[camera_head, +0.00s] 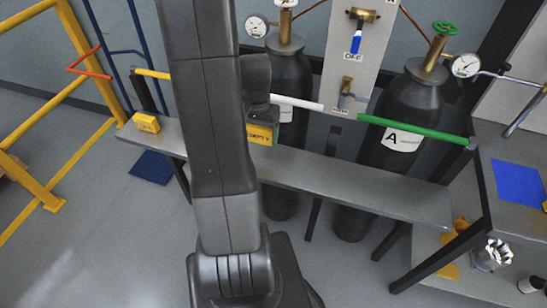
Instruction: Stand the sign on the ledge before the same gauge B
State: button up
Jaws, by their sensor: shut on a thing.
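My gripper (262,118) is shut on a yellow sign (262,134) with dark lettering, above or at the grey ledge (345,183); I cannot tell whether the sign touches it. My arm hides part of the sign and most of the fingers. Behind it stands a dark cylinder (290,75) whose white label (286,115) is mostly hidden, so its letter cannot be read. A round gauge (257,26) sits at that cylinder's top left. The right cylinder (412,105) is labelled A and has another gauge (466,65).
Another yellow sign (146,122) stands at the ledge's left end. A rail with yellow, white and green (415,130) sections runs above the ledge. A valve panel (355,60) stands between the cylinders. A side table with a blue mat (518,182) is at right. The ledge's right part is clear.

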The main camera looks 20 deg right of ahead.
aim_at(258, 142)
notch_tip(258, 142, down, 4)
jog(key=shift+w+a+f, duration=0.1)
jog(key=shift+w+a, duration=0.05)
jog(key=shift+f, duration=2.15)
jog(key=shift+f, duration=0.2)
jog(key=o, duration=1)
jog(key=shift+r, duration=0.15)
notch_tip(258, 142, up, 12)
jog(key=shift+r, duration=0.1)
